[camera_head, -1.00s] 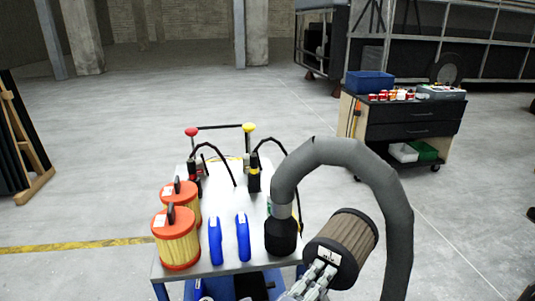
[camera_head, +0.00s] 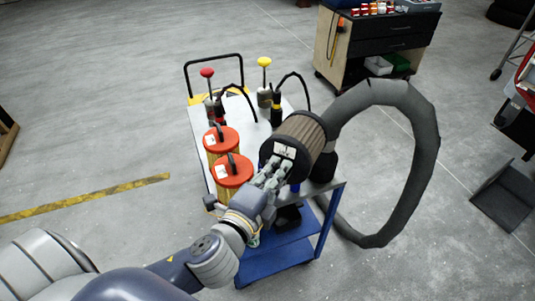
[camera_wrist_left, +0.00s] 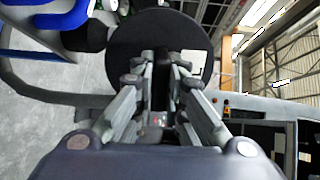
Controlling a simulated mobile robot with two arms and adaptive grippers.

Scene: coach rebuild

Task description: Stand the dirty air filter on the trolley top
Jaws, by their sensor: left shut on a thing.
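The dirty air filter (camera_head: 303,135) is a brown pleated cylinder with a dark end cap and a white label. My left gripper (camera_head: 272,172) is shut on the cap's handle and holds the filter tilted, lying nearly on its side, over the trolley's right part. In the left wrist view the round dark cap (camera_wrist_left: 130,45) fills the space ahead of the fingers (camera_wrist_left: 160,85). The trolley top (camera_head: 203,120) is pale grey, and its right front part is hidden behind the filter and my arm. My right gripper is not in view.
Two orange-capped filters (camera_head: 221,138) stand on the trolley's left side. Two plunger-topped cans (camera_head: 264,95) with black hoses stand at the back. A thick grey hose (camera_head: 425,130) loops at the right. A dark drawer cabinet (camera_head: 385,40) stands behind.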

